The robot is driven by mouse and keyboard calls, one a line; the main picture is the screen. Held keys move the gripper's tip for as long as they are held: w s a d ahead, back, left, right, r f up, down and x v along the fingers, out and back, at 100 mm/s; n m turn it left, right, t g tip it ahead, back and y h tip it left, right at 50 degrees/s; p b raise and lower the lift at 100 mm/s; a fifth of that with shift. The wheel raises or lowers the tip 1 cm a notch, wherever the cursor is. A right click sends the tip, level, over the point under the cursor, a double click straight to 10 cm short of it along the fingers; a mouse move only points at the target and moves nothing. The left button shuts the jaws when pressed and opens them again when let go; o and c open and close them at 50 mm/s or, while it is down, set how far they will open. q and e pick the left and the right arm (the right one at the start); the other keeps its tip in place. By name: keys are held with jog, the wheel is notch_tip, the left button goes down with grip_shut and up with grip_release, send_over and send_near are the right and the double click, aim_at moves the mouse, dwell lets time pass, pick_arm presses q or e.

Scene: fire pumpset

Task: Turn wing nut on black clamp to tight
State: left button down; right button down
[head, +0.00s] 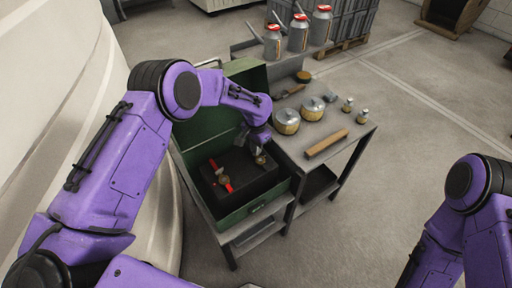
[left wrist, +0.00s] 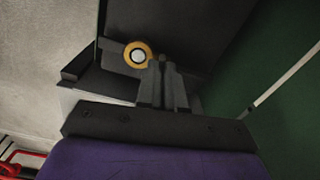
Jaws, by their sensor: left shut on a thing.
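A black clamp block (head: 238,178) sits inside an open green metal box. A small brass fitting (head: 260,160) shows at the block's right end, just below my left gripper (head: 257,147). In the left wrist view, the gripper's fingers (left wrist: 162,84) are close together beside a brass ring with a white centre (left wrist: 138,55). My left gripper is shut on a small part, seemingly the wing nut; the fingers mostly hide it. My right gripper is out of view; only part of the right arm shows.
A red-handled brass piece (head: 223,178) lies on the block's left side. The green box (head: 243,211) has raised walls and an open lid. The grey table beside it holds two tins (head: 287,121), a wooden bar (head: 326,143) and small jars.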

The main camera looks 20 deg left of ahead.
pick_arm(q)
jog(key=shift+s+f, duration=0.15)
jog(key=shift+s, duration=0.05)
jog(key=c, duration=1.5)
grip_release()
jog(key=shift+o, duration=1.2)
jog(key=shift+w, duration=0.2)
notch_tip(320, 180, up, 10)
jog(key=b, duration=0.1)
jog(key=shift+r, duration=0.25)
